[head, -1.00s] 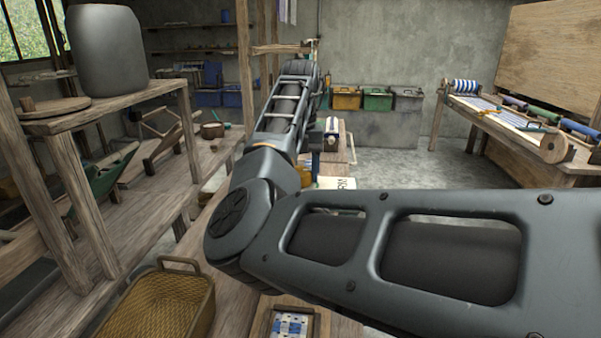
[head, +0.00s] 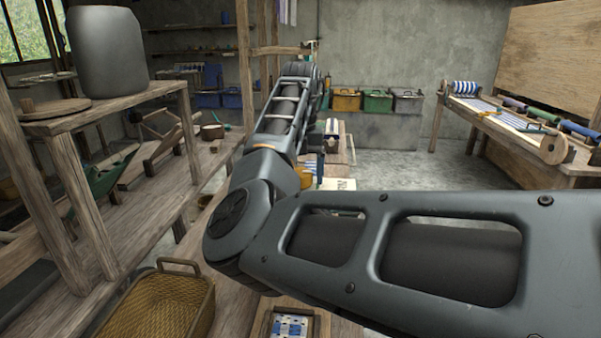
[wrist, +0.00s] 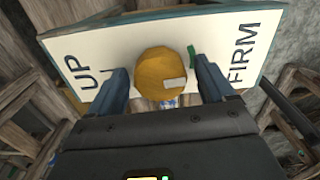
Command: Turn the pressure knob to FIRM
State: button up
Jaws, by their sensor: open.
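The yellow round knob (wrist: 158,66) is in the middle of the wrist view, with a pale mark on its lower right. It sits on a white panel (wrist: 113,60) with a blue edge, lettered UP on the left and FIRM on the right. A small green mark (wrist: 191,53) lies beside the knob, toward FIRM. My gripper (wrist: 161,74) is open, one finger on each side of the knob, with narrow gaps showing. In the head view my arm hides most of the panel and the gripper; a bit of the knob (head: 304,178) shows.
A wire basket (head: 165,300) and a framed woven sample (head: 290,324) are in front at the lower left and centre. A wooden shelf (head: 110,105) stands at the left. A side table with cloth rolls (head: 560,165) is at the right, with clear floor before it.

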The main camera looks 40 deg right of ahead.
aim_at(301, 171)
jog(key=shift+r, duration=0.15)
notch_tip(301, 171, up, 8)
jog(key=shift+f+b, duration=0.2)
jog(key=shift+b, duration=0.15)
dwell(0.5)
